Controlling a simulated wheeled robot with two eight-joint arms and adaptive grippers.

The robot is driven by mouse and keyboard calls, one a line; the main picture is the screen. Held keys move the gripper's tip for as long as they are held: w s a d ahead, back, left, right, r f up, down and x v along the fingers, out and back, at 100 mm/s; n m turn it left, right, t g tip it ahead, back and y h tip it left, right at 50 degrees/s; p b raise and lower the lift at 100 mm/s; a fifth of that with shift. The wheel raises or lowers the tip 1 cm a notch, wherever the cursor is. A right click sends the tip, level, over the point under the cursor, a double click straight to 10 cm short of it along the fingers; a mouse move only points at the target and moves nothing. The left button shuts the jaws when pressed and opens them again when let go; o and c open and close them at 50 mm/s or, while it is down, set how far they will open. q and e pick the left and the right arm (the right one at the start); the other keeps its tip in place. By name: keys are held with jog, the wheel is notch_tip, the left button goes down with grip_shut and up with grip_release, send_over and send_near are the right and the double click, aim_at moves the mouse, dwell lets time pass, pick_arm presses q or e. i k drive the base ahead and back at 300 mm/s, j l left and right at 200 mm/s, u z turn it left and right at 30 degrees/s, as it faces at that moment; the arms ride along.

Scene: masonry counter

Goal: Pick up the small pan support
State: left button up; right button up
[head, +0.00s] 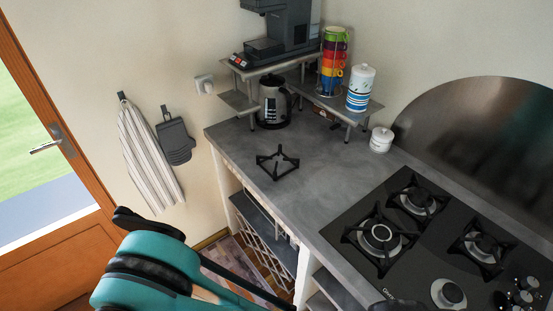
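The small pan support (277,162) is a black metal cross-shaped grate. It lies flat on the grey counter (330,160), left of the hob and in front of the kettle, with clear counter around it. No gripper is near it. Part of my teal and black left arm shows at the lower left, but its gripper is not visible. My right gripper is not recognisable in this view. The black gas hob (411,263) is at the right; its front burner (449,293) has a bare top.
A kettle (273,103) stands behind the pan support, under a raised shelf holding a coffee machine (289,28), stacked coloured cups (333,58) and a striped canister (360,88). A small white jar (381,140) stands near the wall. Open shelves lie below the counter's front edge.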

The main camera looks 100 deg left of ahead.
aim_at(274, 176)
jog(key=k+u, duration=0.15)
jog(key=u, duration=0.3)
jog(key=k+j+u, duration=0.15)
jog(key=u, duration=0.25)
jog(key=k+j+u, duration=0.1)
jog(key=u, duration=2.05)
jog(key=i+j, duration=0.4)
jog(key=i+j+z, duration=0.2)
jog(key=z, duration=0.15)
jog(key=i+j+z, duration=0.2)
jog(key=j+z, duration=0.15)
jog(key=j, duration=0.15)
jog(key=i+j+z, duration=0.1)
jog(key=j+z, duration=0.25)
jog(key=z, duration=0.9)
